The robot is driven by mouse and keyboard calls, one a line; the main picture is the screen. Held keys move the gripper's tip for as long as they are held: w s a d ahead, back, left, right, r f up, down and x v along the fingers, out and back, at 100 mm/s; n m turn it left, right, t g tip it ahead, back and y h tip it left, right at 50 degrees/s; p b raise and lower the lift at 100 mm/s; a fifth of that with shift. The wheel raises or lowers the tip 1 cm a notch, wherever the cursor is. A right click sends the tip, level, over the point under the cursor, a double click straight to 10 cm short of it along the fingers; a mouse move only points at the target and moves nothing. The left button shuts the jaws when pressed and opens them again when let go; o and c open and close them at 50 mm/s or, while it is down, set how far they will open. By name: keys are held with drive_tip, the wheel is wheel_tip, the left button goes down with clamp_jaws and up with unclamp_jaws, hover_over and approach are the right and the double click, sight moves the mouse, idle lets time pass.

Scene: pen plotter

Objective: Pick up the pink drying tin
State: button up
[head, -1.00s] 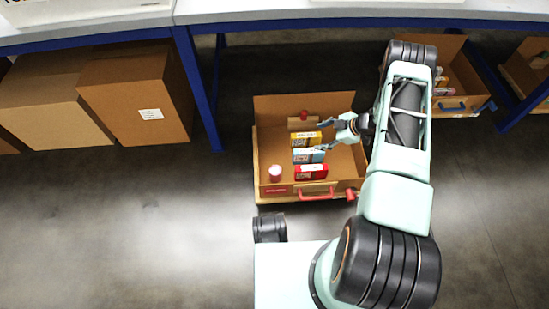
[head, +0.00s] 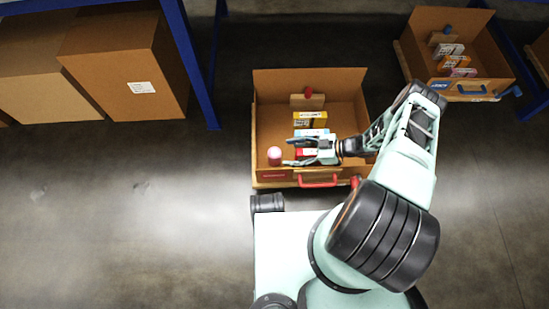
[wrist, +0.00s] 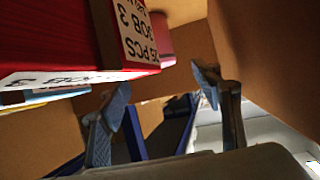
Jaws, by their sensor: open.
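The pink drying tin (head: 274,156) stands upright near the front left corner of the cardboard drawer box in the head view. In the wrist view it is a pink curved shape (wrist: 161,42) at the top middle, partly hidden behind a red box. My gripper (head: 288,152) is open and empty, with its fingers pointing left toward the tin, a small gap short of it. In the wrist view the two blue fingertips (wrist: 160,90) are spread apart, with the tin beyond them.
The red box (wrist: 60,35) is close to my gripper and mostly hidden under it in the head view. Behind it are a blue box (head: 311,133) and a yellow box (head: 310,118). The carton (head: 262,115) walls surround them. Another open carton (head: 487,92) stands at right.

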sight(276, 152)
drive_tip(key=shift+w+a+f, duration=0.15)
drive_tip(key=shift+a+f, duration=0.1)
drive_tip(key=shift+a, duration=0.3)
drive_tip(key=b+x, duration=0.1)
drive_tip(key=x, duration=0.5)
drive_tip(key=shift+a, duration=0.1)
drive_tip(key=shift+c, duration=0.5)
drive_tip(key=c, duration=1.2)
